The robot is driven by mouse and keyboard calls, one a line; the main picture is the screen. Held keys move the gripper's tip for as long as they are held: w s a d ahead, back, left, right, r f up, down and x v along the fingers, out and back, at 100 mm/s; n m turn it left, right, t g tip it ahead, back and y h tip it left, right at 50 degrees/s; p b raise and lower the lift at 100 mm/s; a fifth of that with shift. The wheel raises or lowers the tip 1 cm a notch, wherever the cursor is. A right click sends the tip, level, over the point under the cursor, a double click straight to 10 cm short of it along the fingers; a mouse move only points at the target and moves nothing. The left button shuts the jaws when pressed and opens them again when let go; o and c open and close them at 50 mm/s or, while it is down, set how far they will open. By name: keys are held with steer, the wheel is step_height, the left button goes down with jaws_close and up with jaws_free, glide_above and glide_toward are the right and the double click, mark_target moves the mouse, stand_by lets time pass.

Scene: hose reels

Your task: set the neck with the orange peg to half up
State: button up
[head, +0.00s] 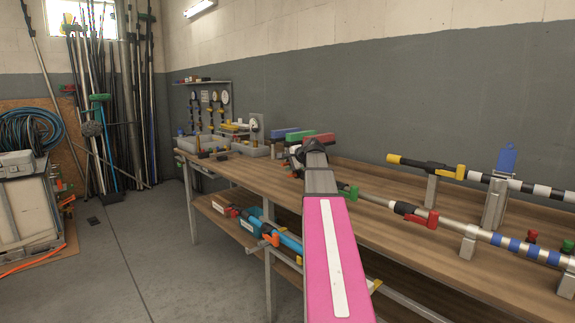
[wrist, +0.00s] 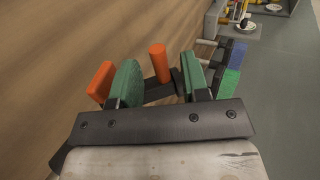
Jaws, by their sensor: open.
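The orange peg (wrist: 158,63) stands up between my gripper's two green-padded fingers in the wrist view. It rises from a dark neck (wrist: 160,92) that slants across below it; the fingers partly hide the neck. My gripper (wrist: 161,74) is open, with a visible gap between the peg and each pad. A second orange piece (wrist: 101,82) shows just outside the left finger. In the head view my gripper (head: 310,151) is over the workbench, and my arm hides much of that spot. I cannot make out the peg there or tell the neck's exact angle.
The wooden workbench (head: 235,171) runs along the grey wall. Blue (head: 284,132), green (head: 299,135) and red (head: 318,138) blocks stand behind my gripper. Striped poles (head: 515,245) rest on supports at the right. Grey trays (head: 203,143) stand at the far end. Floor at left is mostly clear.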

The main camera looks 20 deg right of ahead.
steer(key=v, duration=1)
steer(key=shift+s, duration=0.2)
steer(key=shift+s, duration=0.1)
